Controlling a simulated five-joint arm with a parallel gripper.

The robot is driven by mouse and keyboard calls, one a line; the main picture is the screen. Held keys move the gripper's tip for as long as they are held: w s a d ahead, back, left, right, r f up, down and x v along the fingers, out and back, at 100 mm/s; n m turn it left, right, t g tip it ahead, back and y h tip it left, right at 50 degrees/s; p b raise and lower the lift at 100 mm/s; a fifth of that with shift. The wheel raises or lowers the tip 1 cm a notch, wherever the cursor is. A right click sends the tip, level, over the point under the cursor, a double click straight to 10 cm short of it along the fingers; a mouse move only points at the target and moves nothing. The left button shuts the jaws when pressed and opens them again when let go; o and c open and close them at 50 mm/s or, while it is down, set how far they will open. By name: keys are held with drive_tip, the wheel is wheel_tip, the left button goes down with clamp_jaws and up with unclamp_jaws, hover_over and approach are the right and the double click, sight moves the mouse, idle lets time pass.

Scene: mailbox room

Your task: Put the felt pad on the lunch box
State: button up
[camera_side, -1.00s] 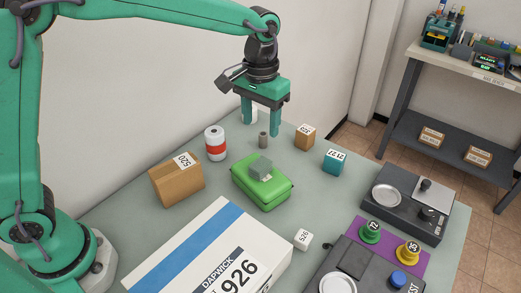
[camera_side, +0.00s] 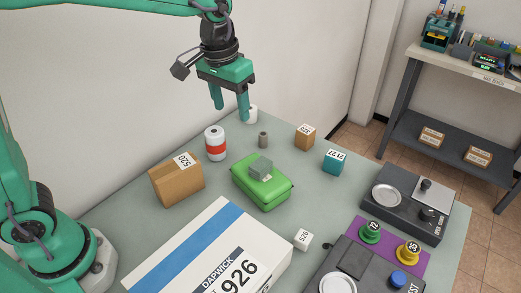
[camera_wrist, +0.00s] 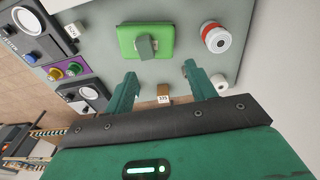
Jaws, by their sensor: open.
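The green lunch box (camera_side: 273,194) lies flat and closed on the table; it also shows in the wrist view (camera_wrist: 128,38). A grey-green block (camera_side: 260,167), which looks like the felt pad, rests on its lid and sits slightly askew. It also shows in the wrist view (camera_wrist: 146,47). My gripper (camera_side: 231,112) is open and empty, above the table's far side, behind the lunch box and apart from it. In the wrist view its two fingers (camera_wrist: 160,70) are spread, with nothing between them.
A red-and-white roll (camera_side: 215,144), a grey cylinder (camera_side: 263,140) and a cardboard box (camera_side: 176,183) stand near the lunch box. A small brown box (camera_side: 305,137) and a teal box (camera_side: 334,161) are to its right. A large white parcel (camera_side: 205,255) lies in front.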

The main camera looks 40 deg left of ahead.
drive_tip(key=s+a+t, duration=0.2)
drive_tip(key=s+a, duration=0.3)
drive_tip(key=s, duration=0.4)
drive_tip(key=s+a+t, duration=0.2)
drive_tip(key=s+a, duration=0.4)
drive_tip(key=s, duration=0.2)
drive_tip(key=shift+s+r, duration=0.35)
drive_tip(key=shift+r, duration=0.05)
